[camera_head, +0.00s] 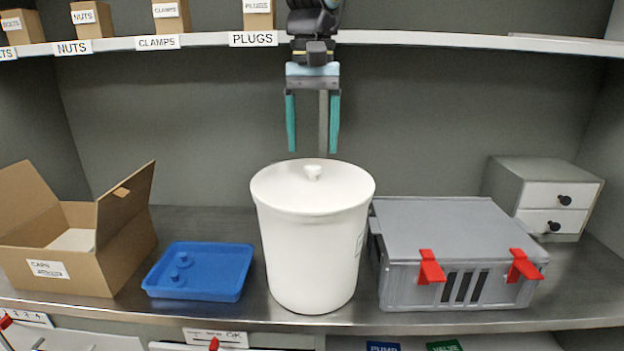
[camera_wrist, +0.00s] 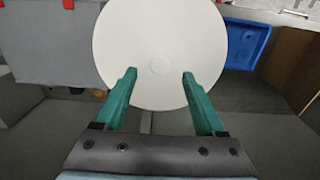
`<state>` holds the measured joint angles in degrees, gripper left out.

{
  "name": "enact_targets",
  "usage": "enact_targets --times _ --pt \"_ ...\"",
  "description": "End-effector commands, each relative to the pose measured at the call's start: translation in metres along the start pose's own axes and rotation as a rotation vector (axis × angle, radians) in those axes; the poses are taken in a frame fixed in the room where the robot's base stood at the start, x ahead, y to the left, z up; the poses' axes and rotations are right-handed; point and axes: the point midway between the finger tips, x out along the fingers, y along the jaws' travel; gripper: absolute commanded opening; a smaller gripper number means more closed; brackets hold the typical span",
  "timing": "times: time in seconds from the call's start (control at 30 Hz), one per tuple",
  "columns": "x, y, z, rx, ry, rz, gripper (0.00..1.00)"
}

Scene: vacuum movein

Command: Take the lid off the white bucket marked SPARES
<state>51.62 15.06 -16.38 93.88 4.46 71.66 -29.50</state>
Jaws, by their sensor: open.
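The white bucket (camera_head: 312,255) stands upright on the metal worktop.
Left of the bucket are a blue tray (camera_head: 200,290) with small blue parts and an open cardboard box (camera_head: 90,278). Close on the right is a grey case (camera_head: 450,225) with red latches; behind it stands a small drawer unit (camera_head: 545,170). A shelf (camera_head: 400,38) with labelled boxes runs above.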

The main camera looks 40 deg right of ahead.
Motion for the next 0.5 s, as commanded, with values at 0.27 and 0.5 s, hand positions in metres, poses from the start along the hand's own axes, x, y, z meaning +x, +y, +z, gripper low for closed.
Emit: enact_targets --times 0.27,0.5 --pt "0.037 -0.001 -0.002 0.001 -0.003 0.0 0.72" --pt "0.043 -0.001 -0.002 0.0 -0.001 0.0 0.72"
